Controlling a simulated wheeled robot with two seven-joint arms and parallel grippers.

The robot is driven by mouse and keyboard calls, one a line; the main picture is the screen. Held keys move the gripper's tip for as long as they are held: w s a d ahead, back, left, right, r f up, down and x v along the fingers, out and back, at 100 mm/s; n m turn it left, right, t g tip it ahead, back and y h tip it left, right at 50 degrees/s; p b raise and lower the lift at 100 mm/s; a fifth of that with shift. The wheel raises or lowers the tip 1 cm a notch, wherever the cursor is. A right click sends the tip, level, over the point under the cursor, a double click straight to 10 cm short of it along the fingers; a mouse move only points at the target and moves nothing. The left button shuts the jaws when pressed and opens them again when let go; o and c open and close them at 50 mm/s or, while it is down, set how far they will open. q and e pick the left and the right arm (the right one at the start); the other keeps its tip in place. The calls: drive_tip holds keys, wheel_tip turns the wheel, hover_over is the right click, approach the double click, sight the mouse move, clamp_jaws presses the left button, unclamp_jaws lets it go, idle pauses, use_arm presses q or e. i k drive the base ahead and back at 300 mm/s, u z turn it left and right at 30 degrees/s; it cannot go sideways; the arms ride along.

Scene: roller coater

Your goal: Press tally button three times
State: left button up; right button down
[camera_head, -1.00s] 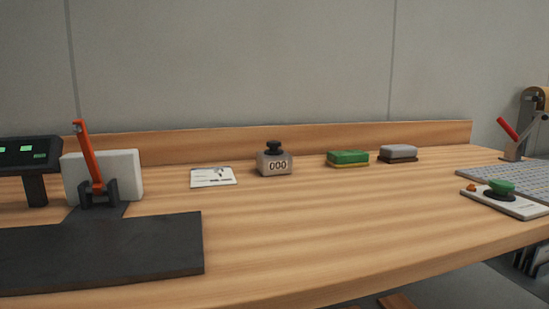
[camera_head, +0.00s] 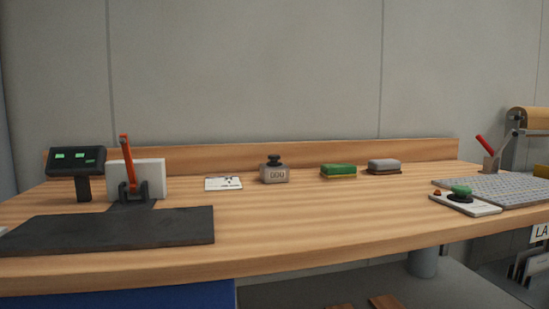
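The tally counter (camera_head: 274,174) stands upright near the back of the wooden table, a little left of the middle of the head view. It is a small grey box with a black knob-like button (camera_head: 273,160) on top. Its front display reads 000. Nothing touches the button. Neither of my grippers shows in the head view.
A white card (camera_head: 223,184) lies left of the counter; a green block (camera_head: 338,171) and a grey block (camera_head: 384,166) lie right of it. A dark mat (camera_head: 110,228), a red-levered device (camera_head: 125,165) and a display (camera_head: 76,160) stand left. The table's (camera_head: 300,225) front middle is clear.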

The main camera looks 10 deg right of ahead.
sight(273, 159)
drive_tip(key=u, duration=2.75)
drive_tip(key=k, duration=1.25)
drive_tip(key=z, duration=1.65)
